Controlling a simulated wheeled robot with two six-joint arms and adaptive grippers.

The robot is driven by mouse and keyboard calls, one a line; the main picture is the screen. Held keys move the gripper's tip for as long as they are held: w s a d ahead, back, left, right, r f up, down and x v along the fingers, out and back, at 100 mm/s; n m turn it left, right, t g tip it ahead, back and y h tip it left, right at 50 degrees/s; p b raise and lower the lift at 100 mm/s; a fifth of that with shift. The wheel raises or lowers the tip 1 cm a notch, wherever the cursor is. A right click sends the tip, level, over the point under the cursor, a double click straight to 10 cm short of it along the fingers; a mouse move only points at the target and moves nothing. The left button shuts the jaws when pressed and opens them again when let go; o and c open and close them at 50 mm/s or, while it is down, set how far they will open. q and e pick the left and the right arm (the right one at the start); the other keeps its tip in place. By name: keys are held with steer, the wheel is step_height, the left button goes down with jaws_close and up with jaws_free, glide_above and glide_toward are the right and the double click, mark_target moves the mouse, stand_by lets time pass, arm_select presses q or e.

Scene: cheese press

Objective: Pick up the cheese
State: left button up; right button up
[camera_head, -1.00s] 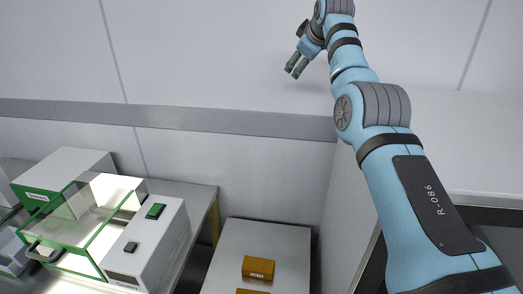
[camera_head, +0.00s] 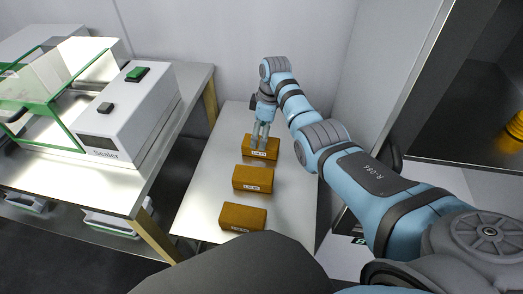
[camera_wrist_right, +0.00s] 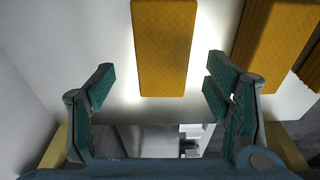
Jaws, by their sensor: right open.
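Three orange-brown cheese blocks stand in a row on a light metal table: a far one (camera_head: 272,151), a middle one (camera_head: 253,178) and a near one (camera_head: 243,217). My right gripper (camera_head: 261,138) points down at the far block, its fingers overlapping that block in the head view. In the right wrist view the gripper (camera_wrist_right: 160,78) is open, and one cheese block (camera_wrist_right: 165,45) lies ahead between the lines of the two fingers, with a gap on each side. I cannot tell the height left above it. My left gripper is not in view.
The metal table (camera_head: 205,200) is bare left of the blocks. A white sealer machine (camera_head: 125,115) with a green-framed clear lid stands on a bench at left. A wall rises behind the table. More cheese (camera_wrist_right: 268,45) shows at right in the wrist view.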

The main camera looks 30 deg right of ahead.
mark_target(271, 152)
step_height(271, 152, down, 5)
steer(key=b, duration=0.2)
steer(key=shift+s+a+r+b, duration=0.1)
steer(key=shift+s+a+b, duration=0.05)
steer(key=shift+b, duration=0.2)
steer(key=shift+r, duration=0.1)
steer(key=shift+c, duration=0.8)
steer(key=c, duration=1.4)
